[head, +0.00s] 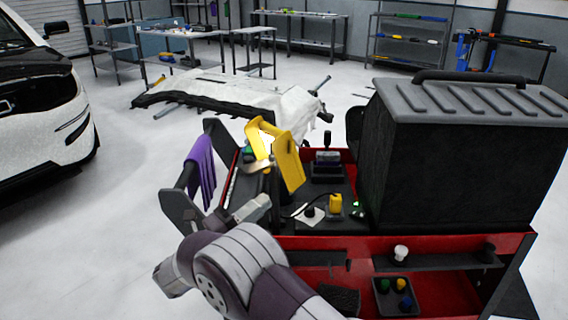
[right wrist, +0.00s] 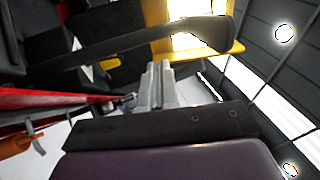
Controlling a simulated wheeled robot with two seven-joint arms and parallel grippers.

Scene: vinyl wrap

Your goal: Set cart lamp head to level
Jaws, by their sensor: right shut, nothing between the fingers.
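The yellow cart lamp head (head: 289,160) stands above the left end of the red cart. It is visibly tilted, with a bright white face showing between its yellow parts. In the right wrist view its yellow frame (right wrist: 208,8) and glowing face are at the top, partly hidden behind a dark bar. My right gripper (head: 264,201) is just below and left of the lamp head. Its pale fingers (right wrist: 160,75) are shut and empty, pointing towards the lamp side; I see no clear contact. My left gripper is not in view.
The red cart (head: 440,245) carries a large black case (head: 450,150) on the right. A purple cloth (head: 201,178) hangs on the left handle. A small yellow item (head: 335,204) and a tray of coloured pieces (head: 397,297) are on the cart. A white car (head: 45,135) stands left.

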